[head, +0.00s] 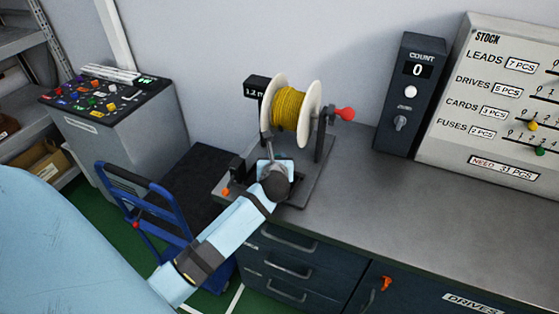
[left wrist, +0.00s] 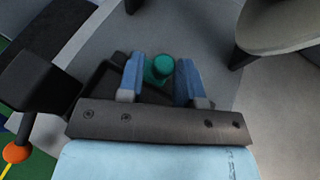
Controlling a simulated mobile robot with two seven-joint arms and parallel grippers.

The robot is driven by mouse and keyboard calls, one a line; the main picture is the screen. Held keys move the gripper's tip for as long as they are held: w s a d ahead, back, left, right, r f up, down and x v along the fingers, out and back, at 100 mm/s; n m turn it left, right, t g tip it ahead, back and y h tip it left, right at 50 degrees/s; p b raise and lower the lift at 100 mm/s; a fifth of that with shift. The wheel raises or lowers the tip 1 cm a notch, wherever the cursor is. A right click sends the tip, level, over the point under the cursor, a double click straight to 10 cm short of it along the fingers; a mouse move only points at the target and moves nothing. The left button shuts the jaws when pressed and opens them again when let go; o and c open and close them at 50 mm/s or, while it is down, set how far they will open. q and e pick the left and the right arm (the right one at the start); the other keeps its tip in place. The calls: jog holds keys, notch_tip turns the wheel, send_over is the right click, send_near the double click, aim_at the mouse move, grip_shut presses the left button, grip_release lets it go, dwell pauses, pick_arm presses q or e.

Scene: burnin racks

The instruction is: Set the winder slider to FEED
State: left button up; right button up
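The winder (head: 300,165) stands on the grey bench, with a spool of yellow wire (head: 289,108), a red crank knob (head: 345,114) and a small display (head: 257,88). My left arm reaches to its front, and my left gripper (head: 275,168) is low before the spool, its fingertips mostly hidden there by the wrist. In the left wrist view a teal-green knob (left wrist: 160,68) sits between the two blue fingers of my left gripper (left wrist: 160,78). Whether they press on it I cannot tell. No FEED mark is legible. My right gripper is not in view.
An orange knob (head: 225,191) is at the winder's left end. A COUNT box (head: 411,95) and a STOCK board (head: 500,95) stand at the back right. A blue hand cart (head: 150,205) and a control console (head: 115,130) are left. The bench's right front is clear.

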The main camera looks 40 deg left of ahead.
pick_arm(q)
jog(key=shift+o, duration=1.1)
jog(key=shift+a, duration=0.15)
jog(key=shift+s+d, duration=0.2)
jog(key=shift+d, duration=0.1)
jog(key=b+v, duration=0.1)
jog(key=v, duration=1.2)
jog(key=shift+s, duration=0.2)
